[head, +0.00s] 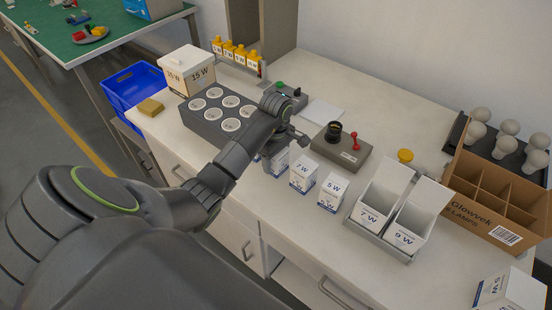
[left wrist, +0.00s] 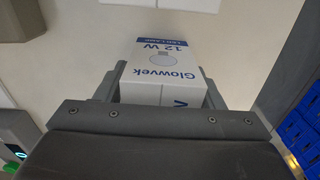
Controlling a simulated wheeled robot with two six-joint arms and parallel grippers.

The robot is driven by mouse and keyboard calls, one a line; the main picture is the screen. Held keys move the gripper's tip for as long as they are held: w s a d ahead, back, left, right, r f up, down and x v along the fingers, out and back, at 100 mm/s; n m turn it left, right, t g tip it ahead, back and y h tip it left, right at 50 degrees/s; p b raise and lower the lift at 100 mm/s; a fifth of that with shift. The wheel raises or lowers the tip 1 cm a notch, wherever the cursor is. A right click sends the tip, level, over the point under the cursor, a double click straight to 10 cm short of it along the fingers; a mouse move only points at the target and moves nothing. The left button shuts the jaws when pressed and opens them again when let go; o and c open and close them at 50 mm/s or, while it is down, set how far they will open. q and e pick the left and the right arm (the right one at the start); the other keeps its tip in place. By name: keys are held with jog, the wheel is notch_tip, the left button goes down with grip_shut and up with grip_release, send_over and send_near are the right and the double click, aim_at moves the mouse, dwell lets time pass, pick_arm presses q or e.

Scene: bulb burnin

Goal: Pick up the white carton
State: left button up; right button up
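A small white carton (head: 280,162) with blue print stands at the left end of a row of cartons on the bench, partly hidden by my left gripper. In the left wrist view the carton (left wrist: 165,68) reads "Glowvek" and "12 W". My left gripper (left wrist: 164,82) has one finger on each side of this carton, with no clear gap on either side, so it looks shut on it. In the head view my left gripper (head: 280,146) is right above the carton, which appears to rest on the bench. My right gripper is not in view.
White cartons marked 7 W (head: 303,173) and 5 W (head: 332,192) stand just right of it. A grey socket block (head: 195,112), a tester box (head: 340,150), a two-bin holder (head: 385,243) and a brown divided box (head: 490,215) surround them. A 15 W carton (head: 187,70) stands farther left.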

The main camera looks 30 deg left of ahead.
pick_arm(q)
jog(key=c, duration=0.7)
jog(key=shift+r, duration=0.15)
